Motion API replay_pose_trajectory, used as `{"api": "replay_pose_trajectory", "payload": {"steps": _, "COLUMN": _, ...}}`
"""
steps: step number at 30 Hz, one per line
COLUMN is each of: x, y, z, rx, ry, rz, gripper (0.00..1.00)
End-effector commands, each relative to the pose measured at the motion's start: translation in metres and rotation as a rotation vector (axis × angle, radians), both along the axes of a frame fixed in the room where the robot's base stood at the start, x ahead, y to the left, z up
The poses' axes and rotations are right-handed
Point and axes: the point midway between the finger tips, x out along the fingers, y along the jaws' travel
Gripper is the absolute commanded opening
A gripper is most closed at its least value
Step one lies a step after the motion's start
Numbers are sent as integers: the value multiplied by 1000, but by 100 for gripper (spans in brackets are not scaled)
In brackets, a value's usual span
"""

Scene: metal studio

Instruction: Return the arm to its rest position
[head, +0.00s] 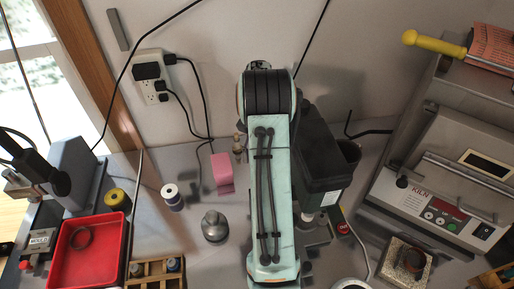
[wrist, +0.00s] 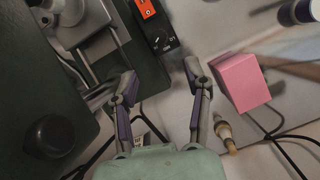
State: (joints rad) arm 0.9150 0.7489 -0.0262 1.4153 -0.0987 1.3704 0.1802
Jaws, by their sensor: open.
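My gripper shows in the wrist view (wrist: 163,90), with its two fingers spread apart and nothing between them. It hangs above the bench near a dark machine. In the head view my teal arm covers the middle of the bench, and the gripper itself is hidden there. A pink block (head: 222,173) stands on the bench left of my arm. The pink block also shows in the wrist view (wrist: 241,82), just right of the right finger and apart from it.
A red tray (head: 88,252) with a dark ring lies at the left. A thread spool (head: 172,197) and a grey knobbed weight (head: 214,227) stand left of my arm. A kiln box (head: 440,185) fills the right. A black machine (head: 322,160) is close beside my arm.

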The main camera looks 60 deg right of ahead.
Motion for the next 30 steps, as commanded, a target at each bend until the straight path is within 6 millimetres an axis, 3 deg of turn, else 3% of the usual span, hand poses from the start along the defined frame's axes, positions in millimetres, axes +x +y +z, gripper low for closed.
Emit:
{"api": "replay_pose_trajectory", "payload": {"steps": 7, "x": 6, "y": -7, "z": 22, "rx": 0, "ry": 0, "rz": 0, "gripper": 49}}
{"api": "replay_pose_trajectory", "payload": {"steps": 25, "x": 7, "y": -6, "z": 22, "rx": 0, "ry": 0, "rz": 3, "gripper": 49}}
{"api": "replay_pose_trajectory", "payload": {"steps": 28, "x": 21, "y": 3, "z": 29, "rx": -14, "ry": -11, "rz": 48, "gripper": 49}}
{"api": "replay_pose_trajectory", "payload": {"steps": 30, "x": 42, "y": 16, "z": 52, "rx": -56, "ry": -48, "rz": 108, "gripper": 49}}
